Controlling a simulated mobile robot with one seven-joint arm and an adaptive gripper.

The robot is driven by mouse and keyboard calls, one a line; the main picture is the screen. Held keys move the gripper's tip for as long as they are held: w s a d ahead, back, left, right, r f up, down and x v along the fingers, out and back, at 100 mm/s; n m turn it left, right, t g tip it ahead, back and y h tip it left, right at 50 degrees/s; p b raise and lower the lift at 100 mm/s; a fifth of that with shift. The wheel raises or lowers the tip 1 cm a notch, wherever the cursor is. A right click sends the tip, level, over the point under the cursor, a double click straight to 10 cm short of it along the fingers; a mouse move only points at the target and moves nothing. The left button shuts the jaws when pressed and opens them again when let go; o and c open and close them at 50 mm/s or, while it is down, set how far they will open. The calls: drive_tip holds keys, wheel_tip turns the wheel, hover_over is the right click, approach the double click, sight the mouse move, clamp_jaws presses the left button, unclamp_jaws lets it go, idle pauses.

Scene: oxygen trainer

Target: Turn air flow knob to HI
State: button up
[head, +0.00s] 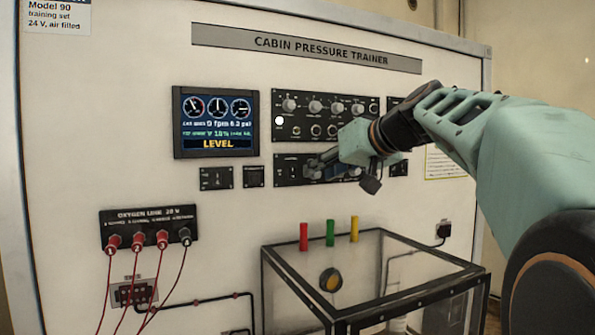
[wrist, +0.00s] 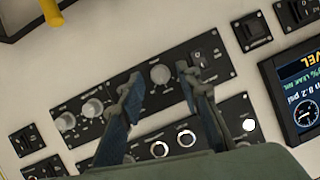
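My gripper (head: 318,170) is at the lower black control panel (head: 282,171) of the trainer wall. In the wrist view my gripper (wrist: 159,82) is open, with its two blue fingers apart. A round grey knob (wrist: 161,74) on the lower panel shows between the fingertips, with a visible gap to each side. Two more grey knobs (wrist: 93,107) sit left of the fingers in the wrist view, and a switch (wrist: 200,58) sits just right of them. The panel's labels are too small to read, so I cannot tell which knob is air flow or where it points.
The upper panel (head: 325,115) with several knobs lies just above. A display (head: 217,122) reading LEVEL is to the left. Below, a clear box with a black frame (head: 300,289) stands out from the wall; red, green and yellow pieces (head: 330,232) show above it. Red cables (head: 180,275) hang lower left.

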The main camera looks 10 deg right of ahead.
drive_tip(key=shift+c, duration=0.4)
clamp_jaws()
drive_tip(key=m, duration=0.1)
drive_tip(key=m+y+b, duration=0.2)
drive_tip(key=shift+d+f, duration=0.2)
drive_tip(key=shift+d, duration=0.05)
drive_tip(key=m+y+b, duration=0.1)
drive_tip(key=m, duration=0.1)
drive_tip(key=m+y+b, duration=0.1)
drive_tip(key=m, duration=0.1)
drive_tip(key=shift+w+d+f+y, duration=0.1)
drive_tip(key=shift+d+y, duration=0.05)
drive_tip(key=shift+y, duration=0.15)
drive_tip(key=shift+b, duration=0.3)
drive_tip(key=shift+o, duration=0.4)
unclamp_jaws()
